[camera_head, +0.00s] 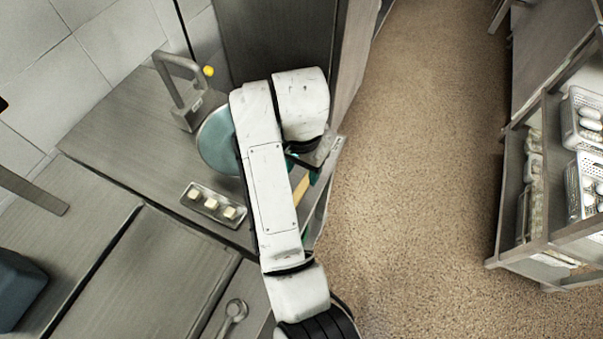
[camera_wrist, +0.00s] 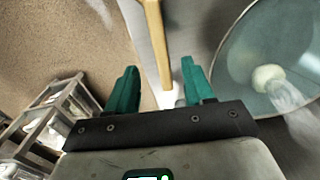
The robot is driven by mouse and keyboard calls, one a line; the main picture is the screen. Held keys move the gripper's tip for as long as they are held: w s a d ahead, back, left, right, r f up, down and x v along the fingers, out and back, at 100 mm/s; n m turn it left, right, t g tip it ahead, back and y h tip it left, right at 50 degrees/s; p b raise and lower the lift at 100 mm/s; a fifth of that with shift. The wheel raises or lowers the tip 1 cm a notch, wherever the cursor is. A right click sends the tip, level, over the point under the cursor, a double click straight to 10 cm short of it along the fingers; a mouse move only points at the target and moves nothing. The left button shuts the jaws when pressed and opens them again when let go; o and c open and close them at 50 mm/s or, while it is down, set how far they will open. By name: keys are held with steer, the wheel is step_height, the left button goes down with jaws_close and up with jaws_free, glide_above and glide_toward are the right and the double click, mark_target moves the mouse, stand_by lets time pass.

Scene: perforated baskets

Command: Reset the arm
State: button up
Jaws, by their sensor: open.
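My gripper (camera_wrist: 159,65) shows in the wrist view as two teal fingers spread well apart. It is open and holds nothing. A long yellow-tan bar (camera_wrist: 155,45) lies beyond the fingers and shows in the gap between them. I cannot tell how far away it is. In the head view my white arm reaches up the picture from the bottom, and the gripper (camera_head: 305,168) is mostly hidden under the wrist. It is at the right edge of the metal counter (camera_head: 120,135).
A teal round plate (camera_head: 213,143) lies partly behind my arm; the wrist view shows a pale round item (camera_wrist: 268,77) on it. A tray (camera_head: 190,200) with small pale cubes is nearby. Shelving with perforated baskets (camera_head: 574,150) stands right. The brown floor (camera_head: 430,180) between is clear.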

step_height(320, 180, up, 4)
steer(key=shift+p, duration=0.95)
steer(key=s+d+f+h, duration=0.1)
steer(key=d+f, duration=0.2)
steer(key=d, duration=0.5)
steer(key=s+d+f+n+t+b, duration=0.1)
steer(key=s+d+f, duration=0.1)
steer(key=d, duration=0.6)
steer(key=s+d+f+h, duration=0.1)
steer(key=d+f, duration=0.2)
steer(key=d, duration=0.5)
steer(key=s+d+f+n, duration=0.2)
steer(key=s+d+f, duration=0.2)
steer(key=s+d, duration=0.45)
steer(key=s+a+f+n+y+b, duration=0.1)
steer(key=s+a, duration=0.1)
steer(key=s, duration=1.1)
steer(key=shift+s+f+y, duration=0.2)
steer(key=shift+s+y, duration=0.2)
steer(key=shift+o, duration=0.3)
